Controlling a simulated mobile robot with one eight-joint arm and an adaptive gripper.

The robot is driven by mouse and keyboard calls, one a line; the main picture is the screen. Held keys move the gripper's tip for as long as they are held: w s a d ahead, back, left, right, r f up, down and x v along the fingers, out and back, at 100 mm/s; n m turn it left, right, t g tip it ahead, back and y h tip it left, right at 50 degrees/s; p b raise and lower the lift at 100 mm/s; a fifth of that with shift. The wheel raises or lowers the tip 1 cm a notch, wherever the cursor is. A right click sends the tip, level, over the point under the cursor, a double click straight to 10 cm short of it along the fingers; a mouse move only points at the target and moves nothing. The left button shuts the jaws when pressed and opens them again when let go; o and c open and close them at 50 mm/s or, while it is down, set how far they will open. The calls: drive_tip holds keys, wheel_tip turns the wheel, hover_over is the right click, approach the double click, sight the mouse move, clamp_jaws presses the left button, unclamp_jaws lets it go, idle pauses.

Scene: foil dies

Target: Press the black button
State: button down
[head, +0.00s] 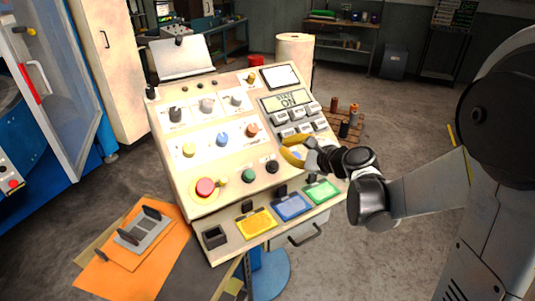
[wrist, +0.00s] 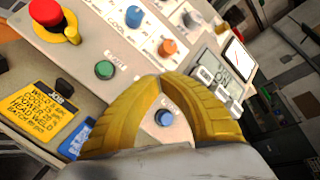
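The beige control panel (head: 222,160) stands in the middle of the head view. A small round black button (head: 272,166) sits on its lower row, right of a green button (head: 248,175). My gripper (head: 283,146), with yellow fingers, is over the panel just up and right of the black button. In the wrist view my gripper's fingertips (wrist: 162,77) appear to meet, with nothing held. A blue button (wrist: 165,118) shows through the gap between the fingers. The green button (wrist: 104,70) shows to their left. The black button is not visible there, probably hidden by the left finger.
A red mushroom button (head: 205,187) with a yellow surround is at the panel's lower left. Knobs (head: 222,139) and a display with grey keys (head: 285,100) lie above. Yellow, blue and green plates (head: 256,222) line the front ledge. An orange folder (head: 125,275) lies lower left.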

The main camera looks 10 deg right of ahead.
sight(277, 168)
drive_tip(key=shift+s, duration=0.15)
drive_tip(key=w+f+b, duration=0.1)
drive_tip(key=f+b, duration=0.1)
drive_tip(key=w+a+f+b, duration=0.1)
drive_tip(key=w+f+b, duration=0.3)
drive_tip(key=f, duration=0.1)
drive_tip(key=shift+a, duration=0.3)
drive_tip(key=shift+f, duration=0.1)
idle(1.4)
drive_tip(key=shift+w+a+f+b, duration=0.1)
drive_tip(key=shift+w+f+b, duration=0.05)
drive_tip(key=shift+f+b, duration=0.15)
drive_tip(key=shift+w+f+b, duration=0.3)
drive_tip(key=shift+f+b, duration=0.15)
idle(0.9)
drive_tip(key=shift+r, duration=0.1)
drive_tip(key=shift+s+r+p, duration=0.5)
drive_tip(key=shift+r+p, duration=0.1)
drive_tip(key=shift+r, duration=0.1)
drive_tip(key=shift+r, duration=0.1)
